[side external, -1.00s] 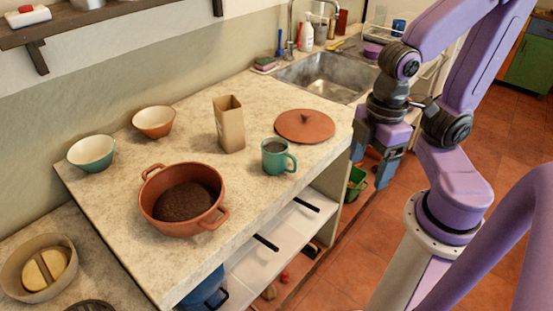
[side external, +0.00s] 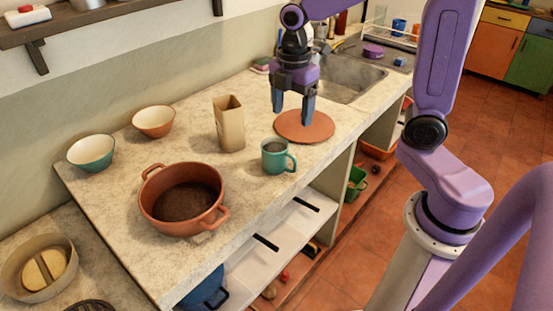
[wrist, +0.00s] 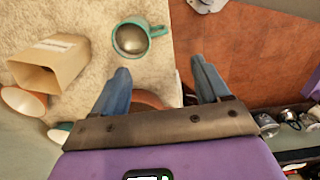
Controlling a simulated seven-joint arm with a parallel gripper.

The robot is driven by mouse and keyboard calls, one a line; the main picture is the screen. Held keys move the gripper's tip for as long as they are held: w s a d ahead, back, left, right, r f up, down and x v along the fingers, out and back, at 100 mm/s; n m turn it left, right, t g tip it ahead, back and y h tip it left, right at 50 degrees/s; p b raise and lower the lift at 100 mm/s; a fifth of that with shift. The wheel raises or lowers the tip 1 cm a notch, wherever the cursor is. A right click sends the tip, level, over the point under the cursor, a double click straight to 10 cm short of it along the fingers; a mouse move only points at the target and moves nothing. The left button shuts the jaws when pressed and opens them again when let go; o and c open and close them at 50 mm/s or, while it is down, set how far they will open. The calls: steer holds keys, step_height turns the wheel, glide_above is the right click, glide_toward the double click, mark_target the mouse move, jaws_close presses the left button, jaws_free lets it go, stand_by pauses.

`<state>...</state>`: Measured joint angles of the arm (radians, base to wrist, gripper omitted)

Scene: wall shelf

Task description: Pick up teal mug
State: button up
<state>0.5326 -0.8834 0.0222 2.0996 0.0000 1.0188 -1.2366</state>
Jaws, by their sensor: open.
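The teal mug (side external: 274,158) stands upright on the counter near its front edge, its handle towards the right. My gripper (side external: 293,114) is open and empty, fingers pointing down over the terracotta lid (side external: 303,134), beyond the mug. In the wrist view my two blue fingers (wrist: 162,78) are spread wide, with the mug ahead of them and not between them.
A tan carton (side external: 229,124) stands left of the mug. A terracotta pot (side external: 182,228) sits nearer the camera. An orange bowl (side external: 153,121) and a teal bowl (side external: 91,152) stand by the wall. The sink (side external: 340,83) lies behind the lid. Bare counter separates the mug and pot.

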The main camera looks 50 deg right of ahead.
mark_target(290, 157)
steer(key=f, duration=1.7)
steer(key=shift+w+d+f, duration=0.2)
steer(key=shift+d, duration=0.05)
steer(key=shift+c, duration=0.2)
jaws_close()
steer(key=shift+r, duration=0.25)
